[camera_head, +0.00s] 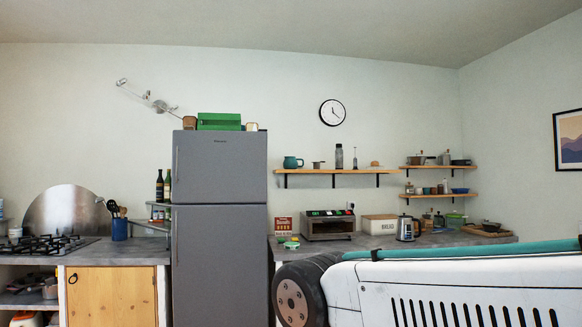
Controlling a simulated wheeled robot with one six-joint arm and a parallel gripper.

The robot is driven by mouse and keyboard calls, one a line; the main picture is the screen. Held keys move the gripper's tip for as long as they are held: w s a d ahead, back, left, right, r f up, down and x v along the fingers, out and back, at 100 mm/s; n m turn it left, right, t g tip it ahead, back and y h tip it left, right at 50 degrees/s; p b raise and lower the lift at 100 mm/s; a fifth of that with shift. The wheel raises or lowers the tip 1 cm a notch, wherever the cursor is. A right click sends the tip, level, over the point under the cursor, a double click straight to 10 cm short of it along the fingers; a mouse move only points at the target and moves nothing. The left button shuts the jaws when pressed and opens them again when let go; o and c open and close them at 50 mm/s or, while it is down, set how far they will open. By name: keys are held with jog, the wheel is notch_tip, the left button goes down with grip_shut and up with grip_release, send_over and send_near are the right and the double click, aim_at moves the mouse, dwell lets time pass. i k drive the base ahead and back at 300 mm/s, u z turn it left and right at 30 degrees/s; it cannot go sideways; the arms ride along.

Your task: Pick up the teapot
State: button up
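A small teal pot (292,162) with a handle on its right side stands at the left end of the long wooden wall shelf (335,172). It looks like the teapot, but it is too small to make out a spout clearly. It stands upright with nothing in front of it. A silver and black electric kettle (406,228) stands lower down, on the counter at the right. My gripper is not in view.
A tall grey fridge (219,225) stands left of the shelf. The right counter holds a toaster oven (328,225) and bread box (379,224). A large white body with vents (460,293) and a black wheel (300,291) blocks the lower right.

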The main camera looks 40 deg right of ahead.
aim_at(289, 162)
jog(key=z, duration=0.15)
jog(key=i, duration=0.3)
jog(key=z, duration=1.15)
jog(key=i, duration=1.5)
jog(key=z, duration=0.65)
jog(key=i, duration=2.15)
jog(key=u, duration=0.55)
